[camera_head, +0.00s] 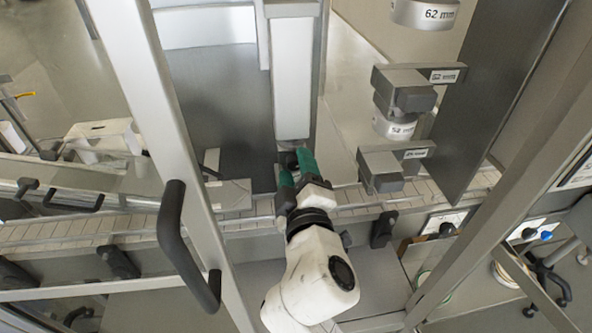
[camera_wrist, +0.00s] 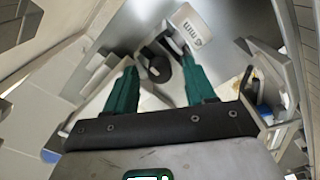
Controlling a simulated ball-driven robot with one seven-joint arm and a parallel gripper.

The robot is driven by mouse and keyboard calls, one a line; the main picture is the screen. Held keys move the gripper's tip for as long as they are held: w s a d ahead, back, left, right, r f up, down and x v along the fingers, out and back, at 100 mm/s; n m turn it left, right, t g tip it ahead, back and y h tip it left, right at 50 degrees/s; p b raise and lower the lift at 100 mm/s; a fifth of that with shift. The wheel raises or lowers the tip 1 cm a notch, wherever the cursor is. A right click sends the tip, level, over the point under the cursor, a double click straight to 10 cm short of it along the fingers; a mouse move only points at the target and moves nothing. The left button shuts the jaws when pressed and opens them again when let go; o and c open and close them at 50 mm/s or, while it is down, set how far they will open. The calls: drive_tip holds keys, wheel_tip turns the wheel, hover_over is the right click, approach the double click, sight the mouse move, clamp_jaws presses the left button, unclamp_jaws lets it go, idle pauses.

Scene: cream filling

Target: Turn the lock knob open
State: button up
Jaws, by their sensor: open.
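My gripper (camera_head: 294,162) has two green fingers and reaches up to the base of a pale vertical block in the head view. In the wrist view my gripper (camera_wrist: 158,64) is open, with its fingers spread apart. A small dark knob (camera_wrist: 160,72), which looks like the lock knob, sits between the fingertips there. The fingers stand to its left and right, and I cannot tell whether either touches it. A white block marked "mm" (camera_wrist: 190,25) is just beyond it. In the head view the knob is mostly hidden by the fingers.
A conveyor (camera_head: 110,232) runs across behind my gripper. Grey clamps (camera_head: 405,90) and a round part marked 62 mm (camera_head: 425,14) stand to the right. A metal door frame with a black handle (camera_head: 180,245) is at the near left. A dark panel (camera_head: 500,90) hangs at right.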

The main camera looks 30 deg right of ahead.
drive_tip(key=b+v, duration=0.2)
drive_tip(key=v, duration=0.8)
drive_tip(key=shift+s+a+b, duration=0.15)
drive_tip(key=shift+s+b, duration=0.15)
drive_tip(key=shift+s, duration=0.1)
drive_tip(key=s+d+f+m+g, duration=0.2)
drive_tip(key=d+f+g, duration=0.25)
drive_tip(key=f, duration=0.35)
drive_tip(key=s+d+f+m+g, duration=0.2)
drive_tip(key=d+f+m+g, duration=0.1)
drive_tip(key=d+f, duration=0.4)
drive_tip(key=s+f+m+g+y, duration=0.3)
drive_tip(key=s+f+g+y, duration=0.2)
drive_tip(key=s+f, duration=1)
drive_tip(key=g, duration=0.3)
drive_tip(key=shift+f+g, duration=0.35)
